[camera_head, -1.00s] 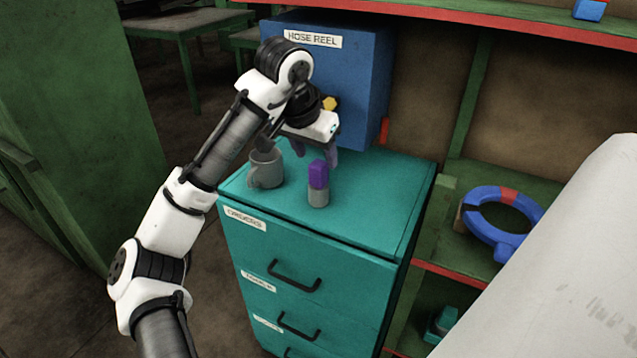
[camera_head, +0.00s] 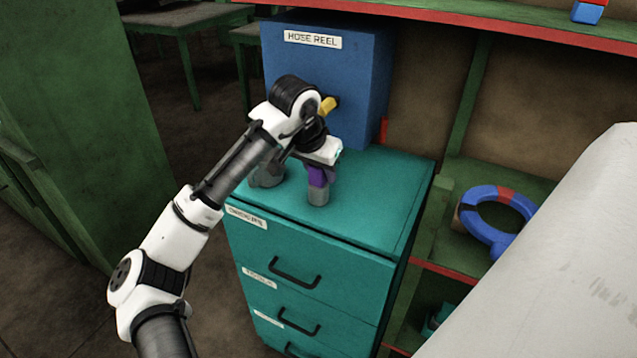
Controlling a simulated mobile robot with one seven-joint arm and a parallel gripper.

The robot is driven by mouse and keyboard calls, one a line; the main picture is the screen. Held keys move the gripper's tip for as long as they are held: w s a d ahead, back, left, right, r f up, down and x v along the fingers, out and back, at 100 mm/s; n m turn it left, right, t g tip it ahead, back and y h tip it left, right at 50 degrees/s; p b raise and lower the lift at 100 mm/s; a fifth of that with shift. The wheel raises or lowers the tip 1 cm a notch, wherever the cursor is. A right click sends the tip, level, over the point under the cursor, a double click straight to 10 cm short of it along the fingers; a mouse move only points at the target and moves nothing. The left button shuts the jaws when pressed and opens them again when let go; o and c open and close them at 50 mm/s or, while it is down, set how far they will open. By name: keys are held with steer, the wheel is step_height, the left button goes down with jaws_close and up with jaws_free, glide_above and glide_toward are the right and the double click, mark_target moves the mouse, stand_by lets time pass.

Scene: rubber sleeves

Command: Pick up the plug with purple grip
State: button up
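The plug with purple grip (camera_head: 317,194) stands upright on the teal drawer cabinet (camera_head: 375,210). Its lower part is grey and its purple grip shows just below my gripper. My gripper (camera_head: 318,176) is at the purple grip from above, with fingers pointing down around or beside it. The gripper's body covers the top of the plug. I cannot tell whether the fingers touch or close on the grip.
A grey mug (camera_head: 268,174) stands just left of the plug, partly hidden by my arm. A blue hose reel box (camera_head: 355,85) stands behind. A blue and red ring (camera_head: 480,215) lies on the green shelf to the right. The cabinet top right of the plug is clear.

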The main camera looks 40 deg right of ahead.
steer(key=c, duration=0.7)
steer(key=shift+o, duration=0.2)
steer(key=shift+r, duration=0.1)
